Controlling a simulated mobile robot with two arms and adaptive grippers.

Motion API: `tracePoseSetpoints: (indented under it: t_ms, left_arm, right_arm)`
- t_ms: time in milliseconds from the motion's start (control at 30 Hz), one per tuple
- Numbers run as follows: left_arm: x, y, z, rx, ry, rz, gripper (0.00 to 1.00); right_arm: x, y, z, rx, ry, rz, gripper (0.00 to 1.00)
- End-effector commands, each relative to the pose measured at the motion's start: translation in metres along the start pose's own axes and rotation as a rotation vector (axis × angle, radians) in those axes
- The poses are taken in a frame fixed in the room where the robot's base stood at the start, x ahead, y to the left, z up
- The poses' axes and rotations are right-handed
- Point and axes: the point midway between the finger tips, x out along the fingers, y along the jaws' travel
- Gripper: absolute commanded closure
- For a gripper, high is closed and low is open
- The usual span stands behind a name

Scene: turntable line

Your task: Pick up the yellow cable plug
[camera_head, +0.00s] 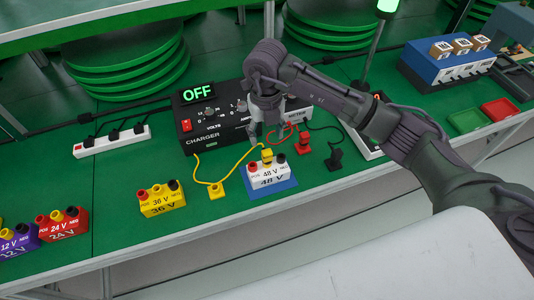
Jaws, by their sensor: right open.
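A yellow cable (238,166) runs from the front of the charger (216,122). One yellow plug (216,191) lies on the green bench top, left of the white 48 V block (269,174). A second yellow plug-like piece (267,156) is at the top middle of the 48 V block, between its red and black posts, where the cable's other end reaches. I cannot tell whether it is seated there. My right gripper (267,138) is open, pointing down just above this yellow piece, with its fingers apart and nothing visibly held. My left gripper is not in view.
The charger's display reads OFF. A red plug (304,144) and a black plug (334,160) lie right of the 48 V block. Yellow 36 V (161,203), red 24 V (62,228) and purple 12 V (18,240) blocks stand left. A power strip (112,142) lies behind them.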

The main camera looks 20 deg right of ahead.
Motion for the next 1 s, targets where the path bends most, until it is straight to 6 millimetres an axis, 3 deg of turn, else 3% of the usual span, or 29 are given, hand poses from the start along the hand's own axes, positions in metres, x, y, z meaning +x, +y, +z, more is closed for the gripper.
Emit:
tracePoseSetpoints:
  t_ms: [100, 367, 600, 900, 1000]
  left_arm:
    - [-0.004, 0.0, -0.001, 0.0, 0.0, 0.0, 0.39]
    - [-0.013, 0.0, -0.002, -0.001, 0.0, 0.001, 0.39]
    - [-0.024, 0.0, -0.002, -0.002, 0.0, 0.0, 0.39]
    - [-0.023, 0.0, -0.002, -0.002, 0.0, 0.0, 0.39]
    - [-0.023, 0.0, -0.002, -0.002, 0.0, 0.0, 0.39]
  right_arm:
    - [0.016, 0.001, 0.0, -0.001, 0.002, 0.002, 0.42]
    - [0.036, 0.0, -0.003, -0.002, 0.004, 0.001, 0.42]
    - [0.071, 0.0, -0.004, -0.001, 0.003, 0.002, 0.42]
    - [0.077, 0.0, -0.004, -0.003, -0.001, 0.002, 0.42]
    - [0.077, 0.0, -0.004, -0.002, -0.001, 0.002, 0.57]
